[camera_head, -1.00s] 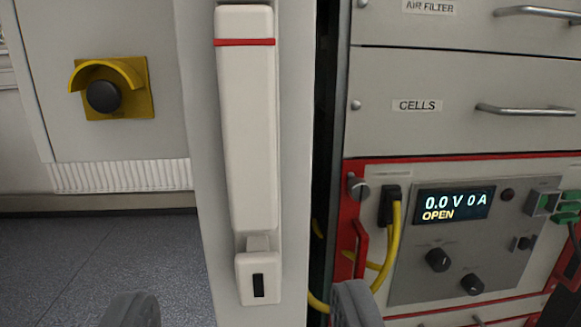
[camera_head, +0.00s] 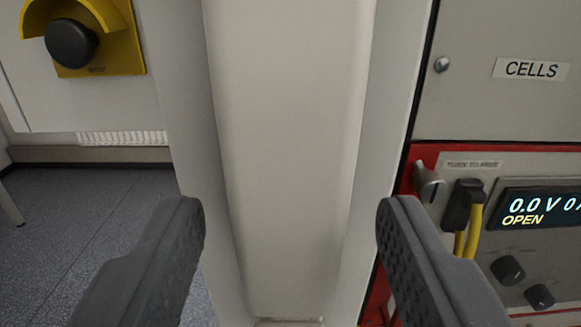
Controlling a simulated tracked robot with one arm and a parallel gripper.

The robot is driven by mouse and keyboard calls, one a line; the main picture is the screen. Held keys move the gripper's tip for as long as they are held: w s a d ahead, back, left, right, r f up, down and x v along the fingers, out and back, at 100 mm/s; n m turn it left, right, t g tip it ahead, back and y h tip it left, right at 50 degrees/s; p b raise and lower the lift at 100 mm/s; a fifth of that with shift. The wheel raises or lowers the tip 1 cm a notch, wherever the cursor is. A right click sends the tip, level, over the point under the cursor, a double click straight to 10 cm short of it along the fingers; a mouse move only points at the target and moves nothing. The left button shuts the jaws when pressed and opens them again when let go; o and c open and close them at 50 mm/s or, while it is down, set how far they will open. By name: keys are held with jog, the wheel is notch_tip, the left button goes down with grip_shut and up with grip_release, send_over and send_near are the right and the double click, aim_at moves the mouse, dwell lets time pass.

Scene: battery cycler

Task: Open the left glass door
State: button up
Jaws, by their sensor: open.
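A pale upright door handle (camera_head: 290,130) fills the middle of the view, on a light grey door frame edge (camera_head: 395,120). Its top and its lower end with the small black slot are out of view. My gripper (camera_head: 290,225) is open. Its two dark grey fingers stand apart, one on each side of the handle in the picture. I cannot tell whether either finger touches the handle or the frame. No glass pane can be made out here.
Right of the frame are a grey drawer front labelled CELLS (camera_head: 500,80) and a panel with a lit display reading OPEN (camera_head: 545,207), with a yellow cable (camera_head: 472,225). On the left are a yellow-shrouded black knob (camera_head: 70,45) and open grey floor (camera_head: 80,230).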

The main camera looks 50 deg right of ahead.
jog(key=shift+x, duration=0.9)
